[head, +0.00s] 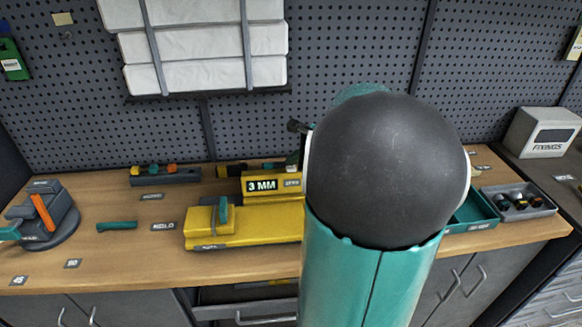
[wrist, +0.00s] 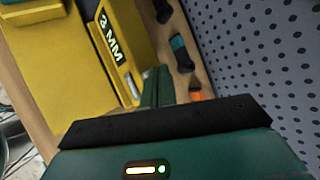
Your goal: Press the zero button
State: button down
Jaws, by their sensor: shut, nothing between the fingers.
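The yellow device (head: 245,228) stands on the bench, with a black "3 MM" display (head: 262,185) on its raised back part. A small grey plate (head: 292,183) sits right of the display; its lettering is too small to read surely, and I cannot make out the zero button itself in the head view.
A dark base with an orange lever (head: 44,213) stands at the far left. A dark rack with coloured pieces (head: 165,178) is at the back. A teal tray (head: 474,212) and a grey bin (head: 520,202) sit at the right. The front-left bench is mostly clear.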

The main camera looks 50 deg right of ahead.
aim_at(295, 169)
jog(key=shift+f, duration=0.55)
dwell(0.4)
jog(key=shift+r, duration=0.95)
jog(key=shift+r, duration=2.55)
